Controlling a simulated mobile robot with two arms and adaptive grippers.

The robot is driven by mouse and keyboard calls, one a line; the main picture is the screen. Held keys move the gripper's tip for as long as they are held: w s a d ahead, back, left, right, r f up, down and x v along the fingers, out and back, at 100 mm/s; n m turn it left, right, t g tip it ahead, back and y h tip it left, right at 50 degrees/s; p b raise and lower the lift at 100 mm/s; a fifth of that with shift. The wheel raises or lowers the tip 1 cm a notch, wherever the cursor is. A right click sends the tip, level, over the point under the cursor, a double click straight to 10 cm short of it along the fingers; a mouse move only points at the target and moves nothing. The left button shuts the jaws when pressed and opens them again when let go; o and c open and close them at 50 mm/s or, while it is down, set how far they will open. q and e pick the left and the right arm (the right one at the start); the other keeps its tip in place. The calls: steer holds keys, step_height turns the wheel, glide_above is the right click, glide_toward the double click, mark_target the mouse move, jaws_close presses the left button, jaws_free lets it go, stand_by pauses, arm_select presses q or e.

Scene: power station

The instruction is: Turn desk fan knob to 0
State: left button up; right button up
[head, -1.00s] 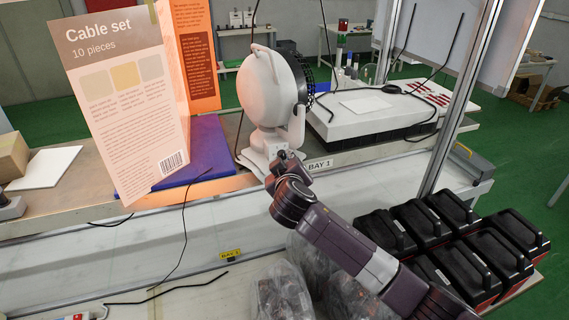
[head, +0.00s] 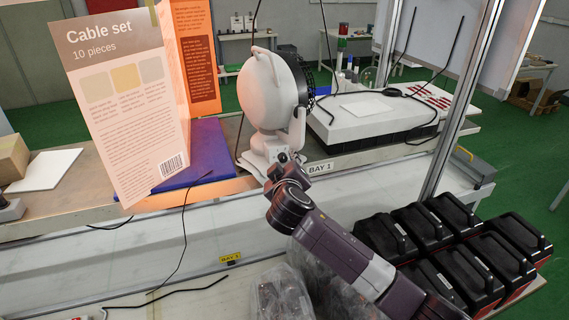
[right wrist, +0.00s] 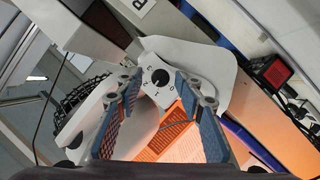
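The white desk fan (head: 266,90) stands on the bench ledge behind the BAY 1 label. My right gripper (head: 281,160) is at the front of the fan base. In the right wrist view the right gripper (right wrist: 163,82) is open, with one blue-padded finger on either side of the knob. The fingers appear apart from the knob; their exact depth is hard to tell. In the head view the gripper hides the knob. My left gripper is not in view.
A white case (head: 372,112) lies to the right. Several black-and-red cases (head: 425,228) fill the lower right.

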steer(key=shift+s, duration=0.1)
steer(key=v, duration=0.7)
steer(key=shift+s, duration=0.4)
steer(key=shift+o, duration=0.2)
steer(key=shift+r, duration=0.15)
steer(key=w+m+y+p, duration=0.1)
steer(key=w, duration=0.1)
steer(key=w+d+m+g+y+p, duration=0.1)
steer(key=w+m+y, duration=0.1)
steer(key=w+f+m+g+y+p, duration=0.1)
steer(key=w+m+y, duration=0.1)
steer(key=shift+w+d, duration=0.2)
steer(key=shift+w, duration=0.15)
steer(key=shift+p+x, duration=0.3)
steer(key=shift+x, duration=0.75)
steer(key=shift+s+f, duration=0.1)
steer(key=shift+f, duration=0.05)
